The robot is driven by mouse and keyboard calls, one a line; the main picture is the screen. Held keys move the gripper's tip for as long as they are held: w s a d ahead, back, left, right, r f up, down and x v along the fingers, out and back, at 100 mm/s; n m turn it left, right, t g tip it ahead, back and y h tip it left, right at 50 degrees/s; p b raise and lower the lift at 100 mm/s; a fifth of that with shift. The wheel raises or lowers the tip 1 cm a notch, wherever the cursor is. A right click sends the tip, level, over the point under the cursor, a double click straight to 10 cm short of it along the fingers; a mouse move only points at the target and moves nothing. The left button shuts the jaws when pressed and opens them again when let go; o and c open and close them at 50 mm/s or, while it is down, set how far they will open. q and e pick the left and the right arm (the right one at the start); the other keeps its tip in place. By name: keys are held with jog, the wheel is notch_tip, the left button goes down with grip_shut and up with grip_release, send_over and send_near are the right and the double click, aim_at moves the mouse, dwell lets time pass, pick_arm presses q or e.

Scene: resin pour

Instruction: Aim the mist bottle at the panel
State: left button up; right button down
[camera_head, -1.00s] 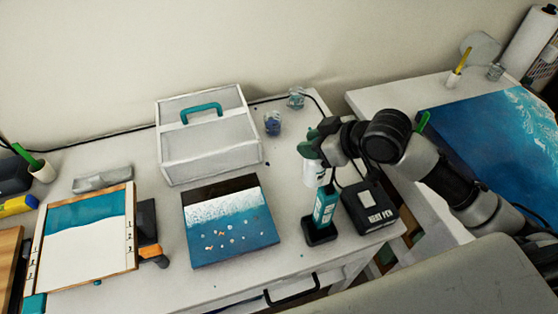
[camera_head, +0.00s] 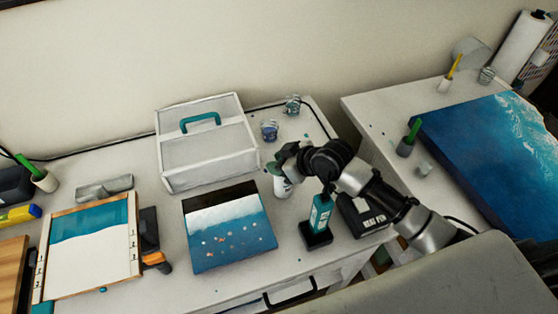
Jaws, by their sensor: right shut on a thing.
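The panel (camera_head: 228,230) lies flat on the white table, with a dark band at the back, white in the middle and blue with small pale bits in front. My right gripper (camera_head: 284,164) is shut on the white mist bottle (camera_head: 282,188), behind and to the right of the panel. The bottle's top is mostly hidden by the gripper, so I cannot tell exactly where its nozzle points. My left gripper is out of view.
The teal heat pen (camera_head: 320,213) stands in its black holder by the black box (camera_head: 362,214), under my right arm. A clear-sided case (camera_head: 207,150) with a teal handle stands behind the panel. A framed board (camera_head: 88,245) lies to the left.

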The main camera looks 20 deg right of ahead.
jog(key=shift+f, duration=0.15)
jog(key=c, duration=0.8)
grip_release()
jog(key=shift+c, duration=0.2)
jog(key=shift+r, duration=0.3)
jog(key=b+v, duration=0.2)
jog(key=v, duration=1)
jog(key=shift+f, duration=0.1)
